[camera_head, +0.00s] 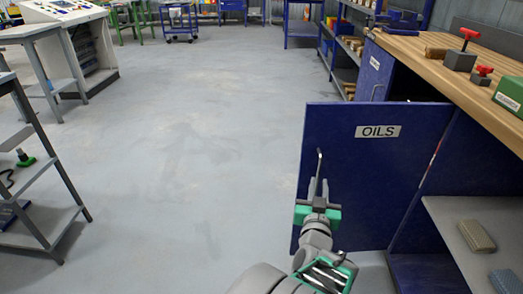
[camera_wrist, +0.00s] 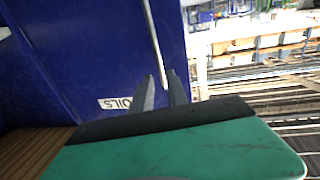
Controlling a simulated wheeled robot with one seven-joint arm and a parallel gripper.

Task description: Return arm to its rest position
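My gripper (camera_head: 318,184) is in front of the blue cabinet door (camera_head: 345,205) labelled OILS. Its two dark fingers stand apart with a narrow gap, and they also show in the wrist view (camera_wrist: 162,78). The thin metal door handle (camera_head: 319,163) runs down toward this gap; in the wrist view its lower end (camera_wrist: 155,40) appears between the fingers. I cannot tell whether handle and fingers touch. The door stands swung out from the cabinet. My green and grey wrist hides part of the door's lower edge.
The wooden bench top (camera_head: 440,65) at the right carries red-handled tools and a green box (camera_head: 509,93). Under it, an open shelf (camera_head: 455,225) holds small blocks. Grey shelving (camera_head: 45,215) stands at the left. The floor (camera_head: 190,150) between is clear.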

